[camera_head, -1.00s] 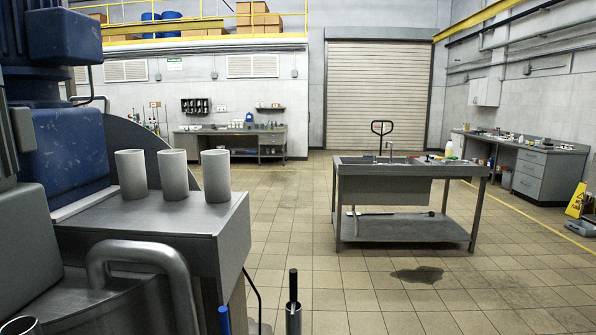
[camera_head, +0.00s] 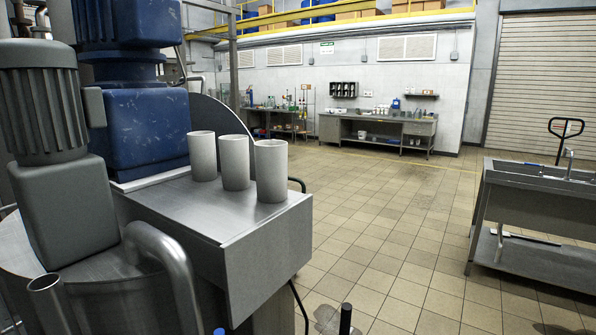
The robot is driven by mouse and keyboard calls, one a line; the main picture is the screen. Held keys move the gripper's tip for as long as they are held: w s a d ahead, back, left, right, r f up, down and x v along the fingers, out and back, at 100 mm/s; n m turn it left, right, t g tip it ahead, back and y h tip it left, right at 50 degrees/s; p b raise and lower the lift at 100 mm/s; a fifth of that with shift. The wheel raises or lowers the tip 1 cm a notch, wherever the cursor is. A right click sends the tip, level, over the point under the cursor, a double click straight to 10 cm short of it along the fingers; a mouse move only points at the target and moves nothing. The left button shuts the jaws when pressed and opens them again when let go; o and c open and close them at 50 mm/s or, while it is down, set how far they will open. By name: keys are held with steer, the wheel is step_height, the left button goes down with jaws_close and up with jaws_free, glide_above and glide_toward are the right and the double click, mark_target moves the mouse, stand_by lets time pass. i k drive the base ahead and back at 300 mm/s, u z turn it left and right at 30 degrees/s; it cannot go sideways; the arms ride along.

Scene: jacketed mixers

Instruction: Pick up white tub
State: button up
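Three pale, off-white cylindrical tubs stand upright in a row on the flat steel top of the mixer: a left one (camera_head: 202,156), a middle one (camera_head: 234,162) and a right one (camera_head: 271,171). I cannot tell which of these is the white tub. My gripper is not in view.
The mixer's steel cover (camera_head: 262,245) and blue motor housing (camera_head: 145,125) fill the left. A steel sink table (camera_head: 540,183) stands at the right. A workbench (camera_head: 375,124) lines the back wall. The tiled floor (camera_head: 385,210) between them is clear.

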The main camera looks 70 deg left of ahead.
mark_target(271, 155)
steer(key=u, duration=0.35)
steer(key=i, duration=0.7)
steer(key=u, duration=1)
steer(key=i, duration=0.45)
steer(key=u, duration=0.5)
